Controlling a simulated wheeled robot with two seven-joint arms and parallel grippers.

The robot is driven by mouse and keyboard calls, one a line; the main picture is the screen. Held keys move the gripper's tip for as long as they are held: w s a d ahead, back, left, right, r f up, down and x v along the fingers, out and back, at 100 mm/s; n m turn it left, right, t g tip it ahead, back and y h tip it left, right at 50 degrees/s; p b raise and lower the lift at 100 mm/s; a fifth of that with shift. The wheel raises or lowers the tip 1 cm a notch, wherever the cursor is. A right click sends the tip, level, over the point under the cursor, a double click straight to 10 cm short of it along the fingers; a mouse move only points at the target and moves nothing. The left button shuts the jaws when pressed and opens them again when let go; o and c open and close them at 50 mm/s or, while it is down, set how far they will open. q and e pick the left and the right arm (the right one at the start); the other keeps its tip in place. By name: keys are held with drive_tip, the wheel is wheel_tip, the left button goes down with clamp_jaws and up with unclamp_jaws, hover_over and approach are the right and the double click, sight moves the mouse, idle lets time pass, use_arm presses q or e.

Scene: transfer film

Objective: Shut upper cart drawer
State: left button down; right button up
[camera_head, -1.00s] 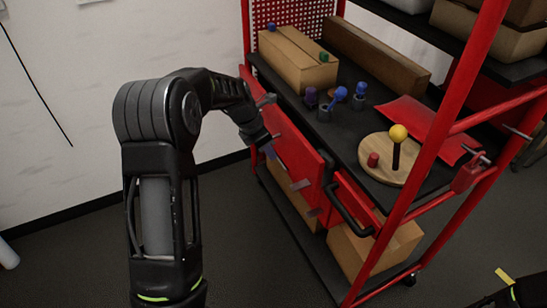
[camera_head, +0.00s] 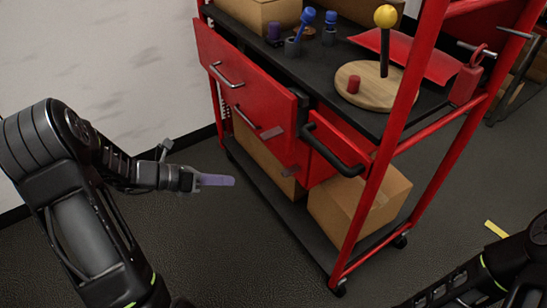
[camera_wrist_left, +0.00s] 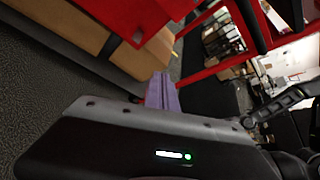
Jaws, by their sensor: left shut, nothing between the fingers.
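The red cart's upper drawer (camera_head: 275,97) has a red front with a metal handle (camera_head: 226,77). Its front stands out from the cart, with a dark gap behind its right end. A second metal handle (camera_head: 247,118) shows lower on the red front. My left gripper (camera_head: 228,181) is shut and empty, left of the cart and below the drawer front, apart from it. Its purple fingers show in the left wrist view (camera_wrist_left: 162,92), with a red panel (camera_wrist_left: 130,18) above them. My right arm (camera_head: 480,275) enters at the lower right; its gripper is out of view.
The cart top holds a round wooden board (camera_head: 362,98) with a yellow ball on a post, and a red sheet (camera_head: 410,55). A black handle (camera_head: 335,150) sticks out beside the drawers. Cardboard boxes (camera_head: 355,205) stand on the lower shelf. Floor left of the cart is clear.

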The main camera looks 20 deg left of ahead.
use_arm(q)
wheel_tip(320, 180, up, 8)
drive_tip(key=w+m+t, duration=0.3)
drive_tip(key=m+t, duration=0.1)
drive_tip(key=t, duration=0.2)
drive_tip(key=shift+d+h+p, duration=0.3)
drive_tip(key=shift+d+h, duration=0.1)
use_arm(e)
drive_tip(key=shift+f, duration=0.45)
use_arm(q)
drive_tip(key=shift+d+f, duration=0.1)
approach(299, 120)
drive_tip(key=shift+d+r+b, duration=0.3)
drive_tip(key=shift+d+b, duration=0.1)
drive_tip(key=shift+d, duration=0.4)
use_arm(e)
drive_tip(key=shift+f, duration=0.4)
